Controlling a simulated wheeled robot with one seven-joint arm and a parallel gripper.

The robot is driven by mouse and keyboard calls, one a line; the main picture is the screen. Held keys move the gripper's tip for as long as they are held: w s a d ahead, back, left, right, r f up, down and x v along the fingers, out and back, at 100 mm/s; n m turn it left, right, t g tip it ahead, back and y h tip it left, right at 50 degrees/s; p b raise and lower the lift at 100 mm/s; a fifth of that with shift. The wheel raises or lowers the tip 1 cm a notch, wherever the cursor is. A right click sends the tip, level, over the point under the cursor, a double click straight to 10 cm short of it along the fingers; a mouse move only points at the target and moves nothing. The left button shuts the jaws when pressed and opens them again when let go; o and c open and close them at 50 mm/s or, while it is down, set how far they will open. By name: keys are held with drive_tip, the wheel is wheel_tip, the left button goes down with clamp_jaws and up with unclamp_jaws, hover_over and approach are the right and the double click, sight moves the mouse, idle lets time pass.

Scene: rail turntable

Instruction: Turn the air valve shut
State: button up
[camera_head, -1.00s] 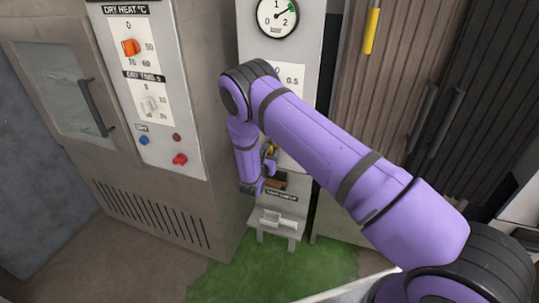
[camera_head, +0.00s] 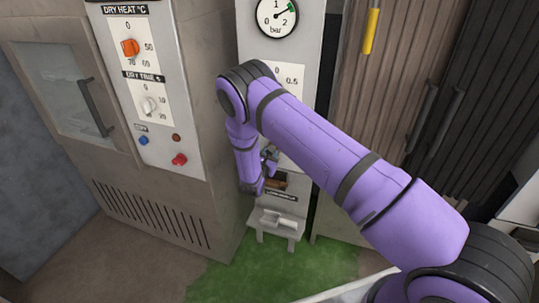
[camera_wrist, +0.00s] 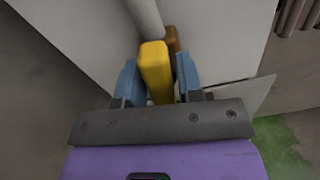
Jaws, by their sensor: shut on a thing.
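The air valve's yellow handle (camera_wrist: 155,65) stands between the two blue fingers of my gripper (camera_wrist: 158,88) in the wrist view. My gripper is shut on it. A brown-orange fitting (camera_wrist: 172,38) and a pale pipe (camera_wrist: 145,15) show just behind the handle. In the head view my gripper (camera_head: 268,168) is at the lower part of the pale panel (camera_head: 308,40), largely hidden by my purple arm. The handle cannot be made out there.
A round bar gauge (camera_head: 277,16) sits above on the panel, its needle pointing up and right. A small grey stand (camera_head: 277,222) is below. A dryer cabinet (camera_head: 190,120) is close on the left, and brown ribbed doors (camera_head: 385,90) stand on the right.

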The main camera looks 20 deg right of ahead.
drive_tip(key=m, duration=0.3)
drive_tip(key=shift+s+d+f+m, duration=0.1)
drive_tip(key=shift+s+d+m, duration=0.05)
drive_tip(key=shift+m, duration=0.15)
drive_tip(key=m, duration=0.4)
drive_tip(key=shift+s+d+f+m, duration=0.15)
drive_tip(key=shift+f+m, duration=0.05)
drive_tip(key=shift+m, duration=0.1)
drive_tip(key=shift+s+d+f+m, duration=0.1)
drive_tip(key=shift+f+m, duration=0.05)
drive_tip(key=shift+m, duration=1.1)
drive_tip(key=shift+w+f+m, duration=0.1)
drive_tip(key=shift+f+m, duration=0.1)
drive_tip(key=shift+m, duration=1.1)
drive_tip(key=shift+s+d+f+m, duration=0.1)
drive_tip(key=shift+f+m, duration=0.05)
drive_tip(key=shift+m, duration=1.4)
drive_tip(key=o, duration=0.7)
drive_tip(key=shift+o, duration=0.2)
drive_tip(key=v, duration=1.1)
